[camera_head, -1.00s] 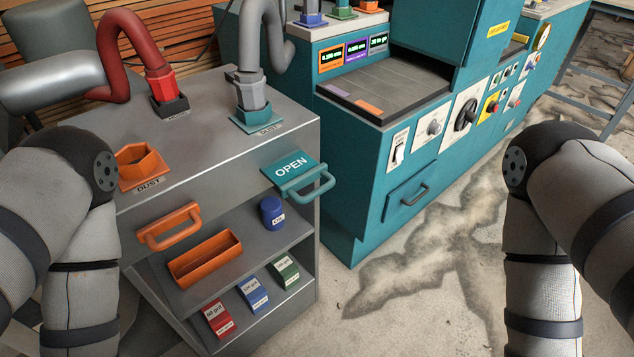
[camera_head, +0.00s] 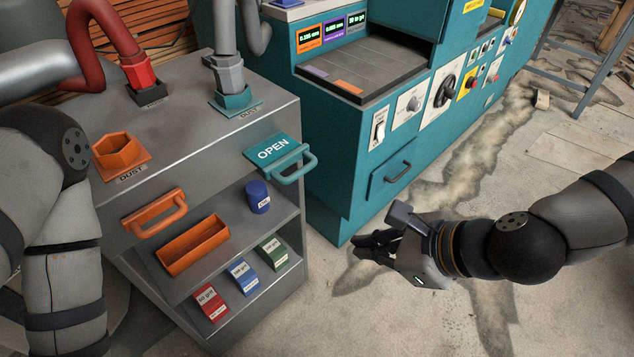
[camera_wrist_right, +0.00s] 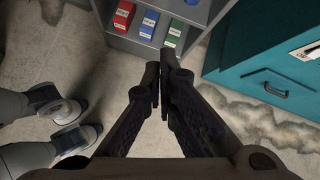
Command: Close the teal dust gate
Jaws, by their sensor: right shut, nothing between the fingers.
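The teal dust gate (camera_head: 272,151) is a plate marked OPEN with a teal handle (camera_head: 297,165). It sticks out from the upper right front edge of the grey cabinet, below the teal dust port (camera_head: 236,101). My right gripper (camera_head: 359,247) is over the floor, to the right of the cabinet and lower in the picture than the gate, apart from it. In the right wrist view its fingers (camera_wrist_right: 161,84) are together with nothing between them. The gate does not show in the wrist view. My left arm shows at the left, but its gripper is out of view.
The grey cabinet (camera_head: 190,140) has an orange handle (camera_head: 154,216), an orange tray (camera_head: 193,246), a blue jar (camera_head: 257,196) and several small boxes on its shelves. A teal machine (camera_head: 335,160) stands close to its right. Open floor lies in front.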

